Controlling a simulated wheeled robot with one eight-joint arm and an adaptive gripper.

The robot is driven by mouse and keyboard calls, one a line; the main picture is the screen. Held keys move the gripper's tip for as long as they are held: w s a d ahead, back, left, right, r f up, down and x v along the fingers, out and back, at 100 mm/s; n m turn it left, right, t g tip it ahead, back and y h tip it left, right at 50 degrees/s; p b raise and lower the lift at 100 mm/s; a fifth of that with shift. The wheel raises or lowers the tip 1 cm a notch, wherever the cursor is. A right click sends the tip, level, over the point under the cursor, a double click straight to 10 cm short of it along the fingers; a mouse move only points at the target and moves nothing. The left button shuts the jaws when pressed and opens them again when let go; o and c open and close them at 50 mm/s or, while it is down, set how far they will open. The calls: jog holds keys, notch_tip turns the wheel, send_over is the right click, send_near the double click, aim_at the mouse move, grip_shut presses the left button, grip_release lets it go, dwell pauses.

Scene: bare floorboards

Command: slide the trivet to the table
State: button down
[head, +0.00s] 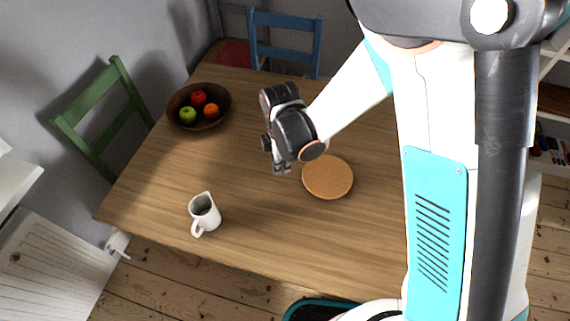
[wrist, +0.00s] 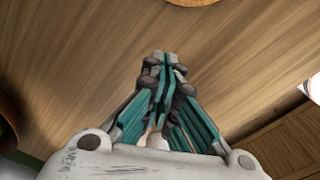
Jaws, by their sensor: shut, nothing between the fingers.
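The trivet is a round, flat, tan cork disc (head: 328,177) lying on the wooden table (head: 265,225) near its middle right. Its edge also shows at the top of the wrist view (wrist: 192,2). My gripper (head: 281,168) is above the table, just left of the trivet in the head view and apart from it. In the wrist view my gripper (wrist: 165,60) has its fingers together with nothing between them, over bare tabletop. I cannot tell exactly how high the fingertips are.
A dark bowl (head: 174,112) with several fruits stands at the table's far left. A white pitcher (head: 205,212) stands near the front left edge. A green chair (head: 90,125) and a blue chair (head: 285,48) are at the table's sides. Tabletop between pitcher and trivet is clear.

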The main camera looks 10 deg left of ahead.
aim_at(282, 186)
notch_tip(282, 186, down, 10)
jog(key=b, duration=0.3)
jog(key=d, duration=0.2)
jog(key=w+d+b, duration=0.1)
jog(key=shift+w+d+r, duration=0.1)
jog(key=shift+d+r, duration=0.05)
jog(key=shift+r, duration=0.25)
jog(key=shift+w+d, duration=0.1)
jog(key=shift+d, duration=0.15)
jog(key=shift+w, duration=0.1)
